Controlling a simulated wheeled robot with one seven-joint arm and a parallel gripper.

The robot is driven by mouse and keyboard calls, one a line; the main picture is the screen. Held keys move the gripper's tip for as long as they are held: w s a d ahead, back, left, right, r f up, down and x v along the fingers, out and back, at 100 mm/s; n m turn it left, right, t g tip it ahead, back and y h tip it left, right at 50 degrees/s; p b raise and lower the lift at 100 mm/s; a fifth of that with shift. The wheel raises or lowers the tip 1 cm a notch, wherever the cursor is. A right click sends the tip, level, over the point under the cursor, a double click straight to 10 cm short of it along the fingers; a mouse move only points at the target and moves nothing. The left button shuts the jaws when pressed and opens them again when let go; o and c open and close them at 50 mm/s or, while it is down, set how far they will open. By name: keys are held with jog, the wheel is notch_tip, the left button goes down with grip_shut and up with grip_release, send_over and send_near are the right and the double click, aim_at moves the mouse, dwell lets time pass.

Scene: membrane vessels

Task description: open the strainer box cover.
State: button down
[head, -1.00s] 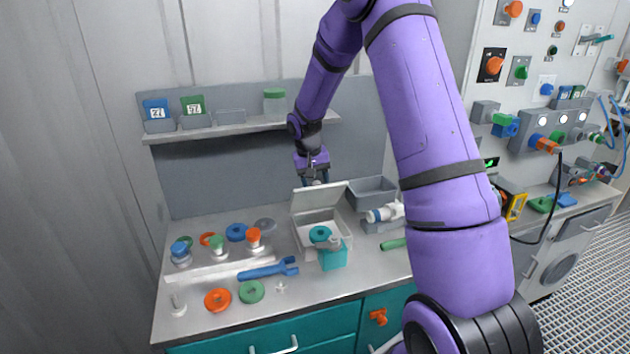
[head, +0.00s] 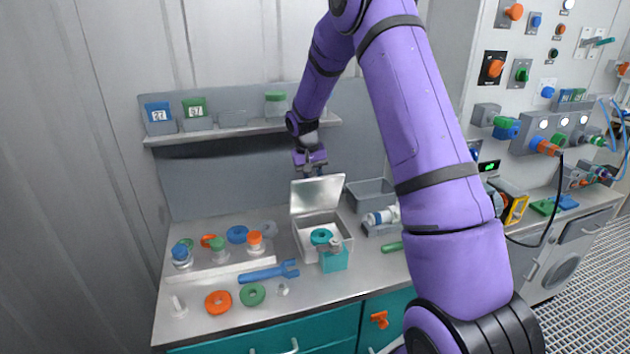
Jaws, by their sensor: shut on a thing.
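The strainer box (head: 309,245) is a light grey box on the bench. Its cover (head: 318,195) stands raised, nearly upright, at the box's back edge. A teal ring (head: 321,237) shows inside the open box. My gripper (head: 313,172) is just behind and above the cover's top edge, pointing down. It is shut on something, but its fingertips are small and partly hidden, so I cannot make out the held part.
A teal block (head: 334,260) stands against the box's front right. A blue wrench (head: 268,272) lies to the left, with several capped vessels beyond. A grey bin (head: 370,191) sits behind right. The shelf (head: 240,128) is above and behind.

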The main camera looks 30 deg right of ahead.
jog(key=c, duration=0.8)
grip_release()
jog(key=shift+c, duration=0.2)
notch_tip(320, 180, up, 11)
jog(key=a, duration=0.1)
jog(key=shift+w+a+f, duration=0.2)
jog(key=shift+w+a, duration=0.15)
jog(key=shift+w, duration=0.05)
